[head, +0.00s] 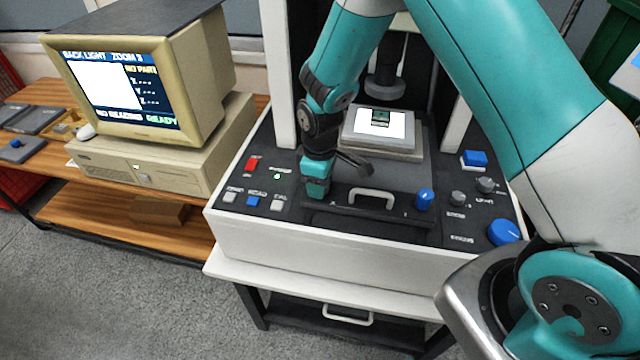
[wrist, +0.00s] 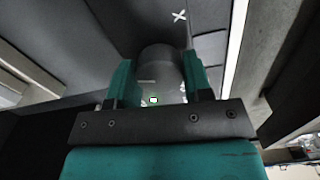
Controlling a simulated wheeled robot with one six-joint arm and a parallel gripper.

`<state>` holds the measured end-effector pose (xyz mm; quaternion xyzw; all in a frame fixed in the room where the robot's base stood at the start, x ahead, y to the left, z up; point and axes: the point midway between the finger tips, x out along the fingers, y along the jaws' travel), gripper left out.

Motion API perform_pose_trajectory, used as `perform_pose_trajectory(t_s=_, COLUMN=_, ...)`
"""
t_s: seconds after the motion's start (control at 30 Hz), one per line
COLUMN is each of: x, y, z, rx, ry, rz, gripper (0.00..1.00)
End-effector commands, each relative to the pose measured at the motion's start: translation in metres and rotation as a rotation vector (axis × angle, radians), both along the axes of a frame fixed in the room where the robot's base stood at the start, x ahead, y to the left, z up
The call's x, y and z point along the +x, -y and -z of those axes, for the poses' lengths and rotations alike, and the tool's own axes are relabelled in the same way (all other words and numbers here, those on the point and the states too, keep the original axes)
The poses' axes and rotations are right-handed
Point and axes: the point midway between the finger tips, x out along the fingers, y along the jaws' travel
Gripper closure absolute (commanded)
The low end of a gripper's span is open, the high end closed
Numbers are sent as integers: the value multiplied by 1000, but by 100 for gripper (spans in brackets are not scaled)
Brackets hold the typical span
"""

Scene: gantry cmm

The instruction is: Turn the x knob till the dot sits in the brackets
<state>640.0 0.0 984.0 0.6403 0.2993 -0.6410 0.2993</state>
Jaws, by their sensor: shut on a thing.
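My gripper (head: 316,188) is at the left of the measuring machine's front deck, beside the long dark front strip. In the wrist view its two teal fingers (wrist: 158,72) are shut on a dark grey cylindrical knob (wrist: 160,58), one finger on each side. A white X mark (wrist: 179,16) lies just beyond it, so it appears to be the x knob. In the head view the gripper hides the knob. A small bright mark with a green edge (wrist: 154,100) shows between the fingers. I cannot make out a dot or brackets.
The monitor (head: 128,88) at left reads NO PART and NO READING, with a white image area. A lit stage (head: 384,150) stands behind my gripper. A pale handle (head: 371,197), a blue knob (head: 424,200) and several other controls lie to the right; buttons lie left.

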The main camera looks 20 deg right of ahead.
Motion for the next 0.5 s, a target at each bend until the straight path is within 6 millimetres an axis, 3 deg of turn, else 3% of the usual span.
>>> perform_pose_trajectory(t_s=0.5, x=0, y=0, z=0, rx=0, ry=1, rz=-280, gripper=78)
